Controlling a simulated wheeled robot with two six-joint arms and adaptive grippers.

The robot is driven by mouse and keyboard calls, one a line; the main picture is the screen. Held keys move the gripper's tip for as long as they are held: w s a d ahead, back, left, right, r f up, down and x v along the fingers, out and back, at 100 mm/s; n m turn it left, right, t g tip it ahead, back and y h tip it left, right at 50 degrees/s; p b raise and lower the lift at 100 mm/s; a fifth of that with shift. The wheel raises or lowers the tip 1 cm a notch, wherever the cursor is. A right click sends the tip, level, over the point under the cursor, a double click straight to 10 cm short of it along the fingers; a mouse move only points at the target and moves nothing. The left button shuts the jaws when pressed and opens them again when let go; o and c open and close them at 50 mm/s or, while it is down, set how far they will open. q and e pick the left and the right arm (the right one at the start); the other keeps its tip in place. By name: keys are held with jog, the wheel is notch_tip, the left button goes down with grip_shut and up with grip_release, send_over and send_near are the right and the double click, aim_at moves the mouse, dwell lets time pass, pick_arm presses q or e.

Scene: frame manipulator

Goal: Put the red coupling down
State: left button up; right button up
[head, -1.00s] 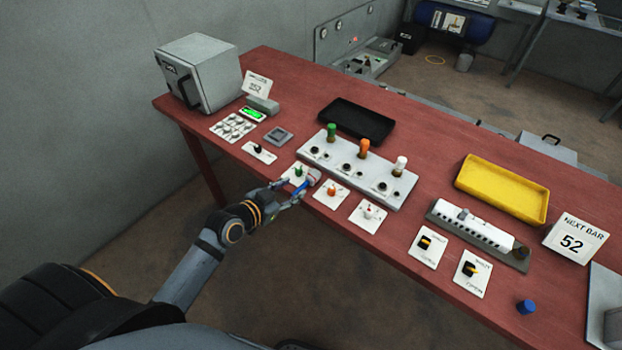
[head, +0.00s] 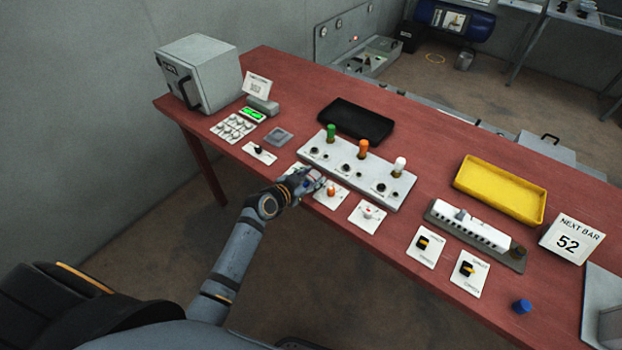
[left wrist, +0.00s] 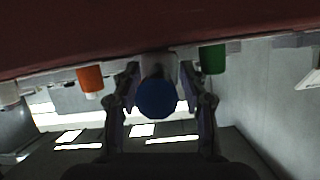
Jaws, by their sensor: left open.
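My left gripper (head: 314,184) is at the front edge of the grey panel block (head: 393,193), close over the small cards. In the left wrist view its two fingers (left wrist: 161,108) stand open on either side of a round blue end (left wrist: 156,99), with a gap visible on both sides. A pale grey cylindrical part shows behind the blue end. I cannot make out a red coupling in either view now; the gripper hides part of the spot around it. My right gripper is not in view.
Green (head: 331,133), orange (head: 363,149) and white (head: 399,166) posts stand on the panel block. A black tray (head: 356,119) and a yellow tray (head: 500,190) lie behind. A blue cap (head: 522,306) stands at the right front. Red tabletop is clear between the trays.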

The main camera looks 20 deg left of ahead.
pick_arm(q)
grip_shut()
